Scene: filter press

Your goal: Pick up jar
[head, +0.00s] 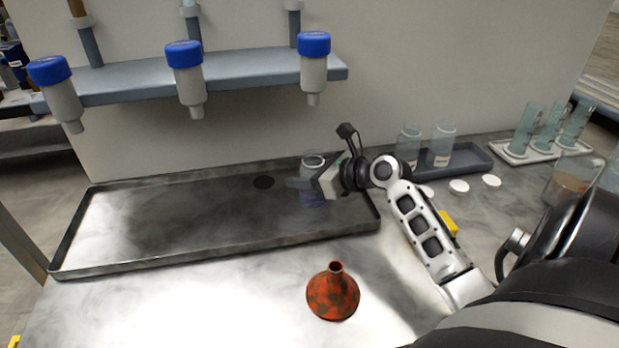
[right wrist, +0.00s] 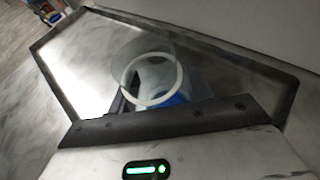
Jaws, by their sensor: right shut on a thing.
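A clear glass jar (head: 313,160) with a pale round rim is at the right end of the dark metal tray (head: 215,178). A bluish patch shows low on it. My right gripper (head: 307,186) is shut on the jar's side and hides part of its body. In the right wrist view the jar's open rim (right wrist: 153,78) shows just beyond the gripper's edge, with blue below it. I cannot tell whether the jar touches the tray. My left gripper is not in view.
An orange-red funnel (head: 333,292) stands on the table in front of the tray. Two clear jars (head: 441,142) stand in a grey tray at the right, with white lids (head: 459,187) nearby.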

